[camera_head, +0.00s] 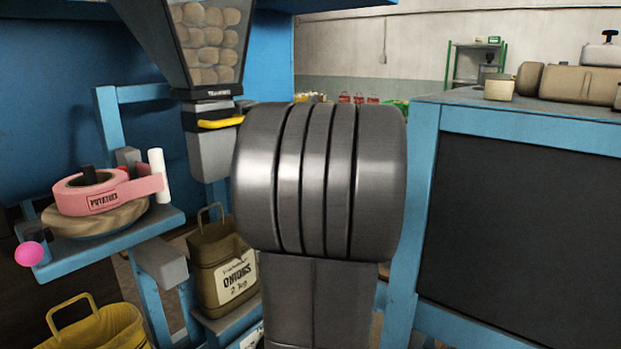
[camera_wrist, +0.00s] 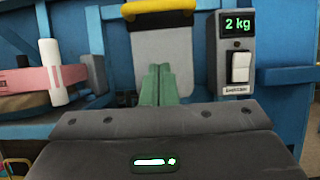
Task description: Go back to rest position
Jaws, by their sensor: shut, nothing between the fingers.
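My gripper (camera_wrist: 158,84) shows in the wrist view, its two green fingers shut together with nothing between them. Its dark body fills the lower part of that view. The fingers point towards a light grey chute (camera_wrist: 163,55) with a yellow handle (camera_wrist: 160,6) above it. I cannot tell whether they touch it. In the head view my thick dark arm link stands upright in the middle and hides the gripper. A brown sack labelled onions (camera_head: 222,270) stands upright just left of the arm, apart from the gripper as far as I can see.
A hopper of potatoes (camera_head: 208,45) hangs at upper left. A pink label roll (camera_head: 107,193) sits on a blue shelf (camera_head: 110,247). A yellow sack (camera_head: 97,328) is at lower left. A blue-framed counter (camera_head: 520,122) stands close on the right. A 2 kg display (camera_wrist: 237,24) is beside the chute.

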